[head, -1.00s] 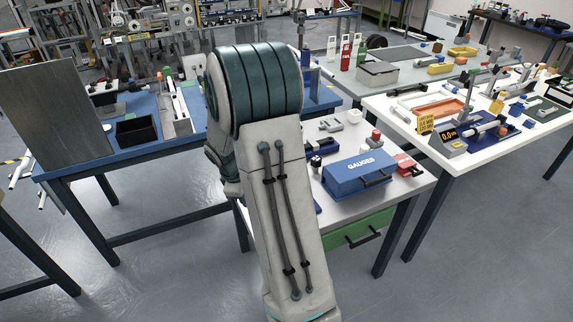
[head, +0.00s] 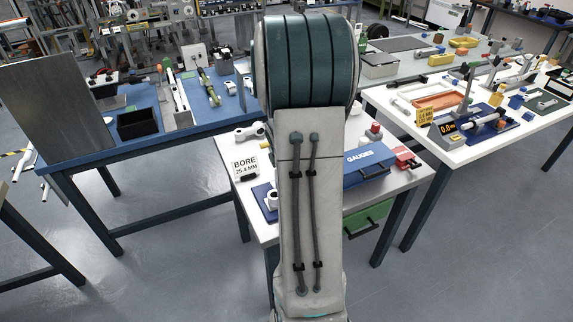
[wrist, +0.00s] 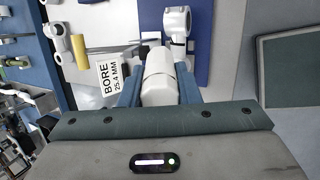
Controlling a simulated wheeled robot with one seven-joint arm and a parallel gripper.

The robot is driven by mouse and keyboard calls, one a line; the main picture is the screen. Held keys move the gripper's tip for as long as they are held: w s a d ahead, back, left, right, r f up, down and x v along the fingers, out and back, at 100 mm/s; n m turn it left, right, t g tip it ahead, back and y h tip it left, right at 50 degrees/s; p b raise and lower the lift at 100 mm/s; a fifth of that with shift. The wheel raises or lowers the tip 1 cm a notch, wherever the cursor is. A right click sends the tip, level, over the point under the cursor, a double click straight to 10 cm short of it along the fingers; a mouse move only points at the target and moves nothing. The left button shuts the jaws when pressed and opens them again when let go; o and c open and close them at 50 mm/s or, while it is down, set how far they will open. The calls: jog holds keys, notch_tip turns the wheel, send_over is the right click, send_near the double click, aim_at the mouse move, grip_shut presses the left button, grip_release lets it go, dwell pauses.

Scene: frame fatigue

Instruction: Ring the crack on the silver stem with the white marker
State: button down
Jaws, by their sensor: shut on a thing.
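In the wrist view my gripper (wrist: 158,88) is shut on a thick white cylinder (wrist: 158,78), which looks like the white marker; its far tip is narrower. The blue-grey fingers stand on both sides of it. In the head view my own arm hides the gripper and the marker. I cannot pick out the silver stem or its crack with certainty. A pale ringed part (wrist: 178,22) lies on a blue mat (wrist: 204,52) just beyond the marker in the wrist view; the mat also shows at the left of my arm in the head view (head: 262,200).
A white table (head: 228,163) holds a BORE sign (head: 245,164), a blue GAUGES box (head: 367,160) and a red box (head: 407,160). A blue bench (head: 80,150) with a black bin (head: 137,124) stands at left. Another white table (head: 500,148) stands at right. Floor between them is clear.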

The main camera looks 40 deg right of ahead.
jog(key=shift+f+b, duration=2.35)
jog(key=shift+f, duration=0.4)
jog(key=shift+f+b, duration=0.45)
jog(key=shift+f, duration=0.2)
notch_tip(320, 180, up, 7)
jog(key=p, duration=0.6)
jog(key=shift+r+p, duration=0.1)
jog(key=shift+p, duration=0.3)
jog(key=shift+a, duration=0.1)
